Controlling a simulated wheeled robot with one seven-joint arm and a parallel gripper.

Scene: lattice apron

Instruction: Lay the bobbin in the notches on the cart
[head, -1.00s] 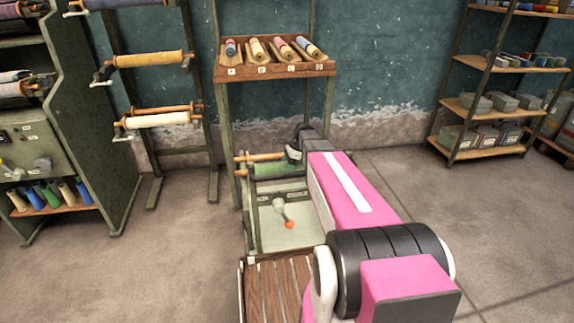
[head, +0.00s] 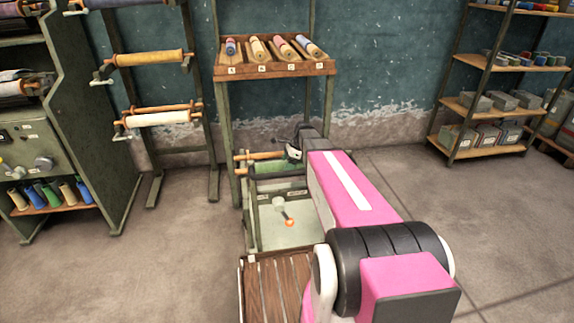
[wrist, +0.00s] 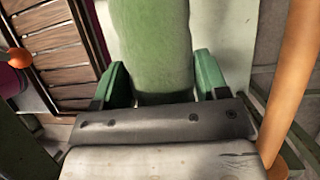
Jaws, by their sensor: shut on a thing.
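The bobbin is a green roll (head: 268,163), lying level at the frame below the small shelf in the head view. In the wrist view the green roll (wrist: 152,40) runs up the picture between my two green fingertips. My gripper (wrist: 160,80) is shut on it. In the head view my gripper is largely hidden by my arm. The green metal frame (head: 238,130) with a pale panel (head: 275,228) and an orange-tipped lever appears to be the cart. Its notches cannot be made out, nor whether the roll touches them.
A shelf (head: 275,70) with several small bobbins is above. A slatted deck (head: 272,290) is in front. Open floor lies left and right.

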